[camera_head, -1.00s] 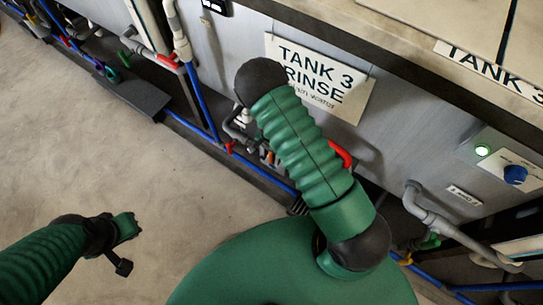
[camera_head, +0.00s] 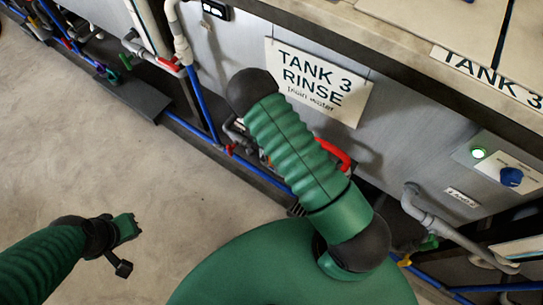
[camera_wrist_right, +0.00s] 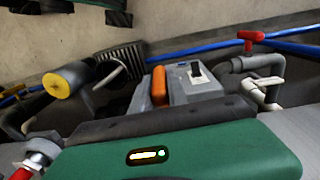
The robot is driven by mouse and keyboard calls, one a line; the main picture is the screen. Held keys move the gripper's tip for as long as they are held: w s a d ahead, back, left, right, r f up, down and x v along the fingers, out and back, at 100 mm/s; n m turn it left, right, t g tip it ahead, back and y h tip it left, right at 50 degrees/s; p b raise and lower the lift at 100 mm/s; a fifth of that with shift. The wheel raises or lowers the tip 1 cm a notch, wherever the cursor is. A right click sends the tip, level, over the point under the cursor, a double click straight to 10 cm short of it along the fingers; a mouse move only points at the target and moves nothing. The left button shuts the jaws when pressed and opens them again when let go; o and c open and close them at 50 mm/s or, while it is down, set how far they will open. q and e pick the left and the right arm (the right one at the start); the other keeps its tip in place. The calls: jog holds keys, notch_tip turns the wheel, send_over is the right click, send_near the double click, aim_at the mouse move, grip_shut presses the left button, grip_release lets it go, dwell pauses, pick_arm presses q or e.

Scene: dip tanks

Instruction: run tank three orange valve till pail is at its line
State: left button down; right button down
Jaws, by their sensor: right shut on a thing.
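The orange valve handle (camera_wrist_right: 159,83) shows in the right wrist view, upright between the grey jaw parts of my right gripper (camera_wrist_right: 162,92), which is shut on it. In the head view my right arm hides that gripper and the valve. The tank three front carries a white sign reading TANK 3 RINSE, plain water (camera_head: 318,82). I cannot make out the pail or its line in either view. My left gripper (camera_head: 127,228) is over bare floor, away from the tanks, apparently empty; its jaws are too small to judge.
A red-handled valve (camera_wrist_right: 251,38) on grey pipe stands right of the orange handle. A blue pipe (camera_head: 190,130) runs along the tank foot. The floor at left is clear.

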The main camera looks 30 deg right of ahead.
jog(key=shift+w+a+r+g+h+p, duration=0.15)
jog(key=shift+g+h+p, duration=0.15)
jog(key=shift+g+p, duration=0.25)
jog(key=shift+w+f+g, duration=0.1)
jog(key=shift+f+g, duration=0.1)
jog(key=shift+g, duration=0.05)
jog(key=g+b, duration=0.1)
jog(key=b, duration=0.1)
jog(key=g+h+b, duration=0.1)
jog(key=b, duration=0.1)
jog(key=g+b, duration=0.1)
jog(key=b, duration=0.1)
jog(key=shift+w+f+g+h, duration=0.25)
jog(key=shift+f+g+h, duration=0.05)
jog(key=shift+f, duration=0.05)
jog(key=shift+a+r+g+b, duration=0.1)
jog(key=shift+r+g+b, duration=0.2)
jog(key=shift+b, duration=0.6)
jog(key=c, duration=1.3)
grip_release()
